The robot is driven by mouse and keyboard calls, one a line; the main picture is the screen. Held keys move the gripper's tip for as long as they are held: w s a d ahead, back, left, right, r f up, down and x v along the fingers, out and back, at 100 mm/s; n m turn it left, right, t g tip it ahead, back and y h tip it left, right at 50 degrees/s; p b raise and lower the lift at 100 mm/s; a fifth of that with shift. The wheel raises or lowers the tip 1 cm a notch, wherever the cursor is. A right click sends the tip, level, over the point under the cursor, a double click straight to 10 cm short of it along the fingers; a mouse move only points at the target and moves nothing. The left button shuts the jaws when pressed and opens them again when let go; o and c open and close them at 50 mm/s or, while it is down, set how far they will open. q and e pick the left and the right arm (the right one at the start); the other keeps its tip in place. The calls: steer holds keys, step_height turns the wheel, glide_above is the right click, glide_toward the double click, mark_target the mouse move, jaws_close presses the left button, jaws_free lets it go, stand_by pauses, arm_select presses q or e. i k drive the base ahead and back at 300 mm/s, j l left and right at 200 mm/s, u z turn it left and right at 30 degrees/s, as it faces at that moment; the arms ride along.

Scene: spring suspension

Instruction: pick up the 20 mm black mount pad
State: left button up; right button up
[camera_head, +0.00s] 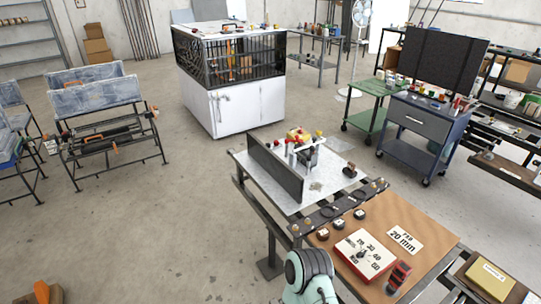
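A white card reading "PAD 20 mm" (405,239) lies on the brown bench top at the lower right. Three small dark, round pieces sit in a row along the bench's far left edge: a left one (323,234), a middle one (339,225) and a right one (360,214). They may be mount pads, but I cannot tell their sizes. A rounded teal and grey part of my own arm stands at the bottom, left of the bench. No gripper fingers show in this view.
A white dial board with a red edge (365,255) and a red and black object (398,277) are on the brown bench (432,252). Beyond it stands a grey-topped table (318,203) with a dark upright panel (275,168). Open floor (160,225) lies to the left.

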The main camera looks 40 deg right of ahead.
mark_target(360, 215)
steer(key=i+z, duration=0.4)
steer(key=i+j+z, duration=0.2)
steer(key=z, duration=0.2)
steer(key=i+j+z, duration=0.55)
steer(key=z, duration=0.15)
steer(key=i+j+z, duration=0.15)
steer(key=z, duration=0.2)
steer(key=i+j+z, duration=0.1)
steer(key=j+z, duration=0.25)
